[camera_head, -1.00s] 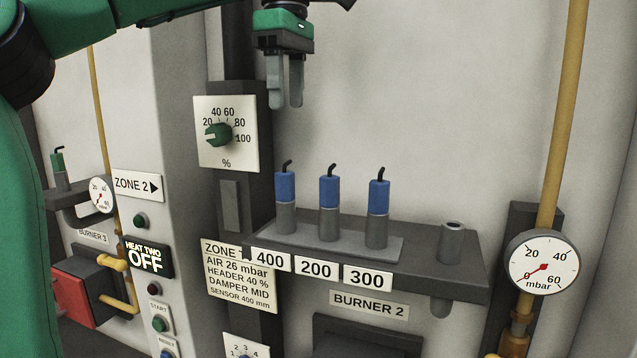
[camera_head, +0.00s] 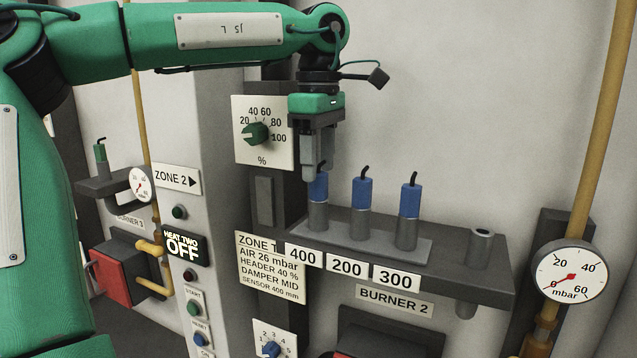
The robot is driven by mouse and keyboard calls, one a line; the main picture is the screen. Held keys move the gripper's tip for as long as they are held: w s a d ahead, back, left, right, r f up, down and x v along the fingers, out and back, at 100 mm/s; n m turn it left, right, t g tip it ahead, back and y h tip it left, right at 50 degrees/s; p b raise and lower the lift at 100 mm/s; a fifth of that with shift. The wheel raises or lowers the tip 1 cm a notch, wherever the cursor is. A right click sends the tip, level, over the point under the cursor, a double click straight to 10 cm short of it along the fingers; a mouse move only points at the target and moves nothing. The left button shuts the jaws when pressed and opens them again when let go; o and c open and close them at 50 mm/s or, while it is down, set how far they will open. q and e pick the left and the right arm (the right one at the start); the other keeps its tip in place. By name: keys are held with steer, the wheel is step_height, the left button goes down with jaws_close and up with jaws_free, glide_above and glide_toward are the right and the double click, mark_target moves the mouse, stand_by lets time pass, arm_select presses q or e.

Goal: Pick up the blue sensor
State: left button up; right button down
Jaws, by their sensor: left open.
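Three blue sensors with black cable tips stand upright in grey sleeves on a dark shelf (camera_head: 470,265). The left blue sensor (camera_head: 318,188) is behind the 400 label (camera_head: 303,257), the middle blue sensor (camera_head: 362,194) behind the 200 label (camera_head: 347,267), the right blue sensor (camera_head: 410,201) behind the 300 label (camera_head: 396,277). My left gripper (camera_head: 318,172) points down at the top of the left sensor, its fingers open and overlapping that sensor's upper end in the view. The sensor's cable tip is partly hidden by the fingers. My right gripper is not in view.
An empty grey socket (camera_head: 479,248) stands at the shelf's right end. A pressure gauge (camera_head: 569,273) on a yellow pipe is at right. A percent dial (camera_head: 257,133) is behind my gripper. A sign reads sensor 400 mm (camera_head: 270,268). A green sensor (camera_head: 100,152) stands far left.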

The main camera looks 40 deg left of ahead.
mark_target(319, 173)
arm_select(q)
steer(key=shift+w+a+f+p, duration=0.1)
steer(key=shift+f+p, duration=0.4)
steer(key=shift+f, duration=1.1)
jaws_close()
steer(key=shift+r, duration=0.1)
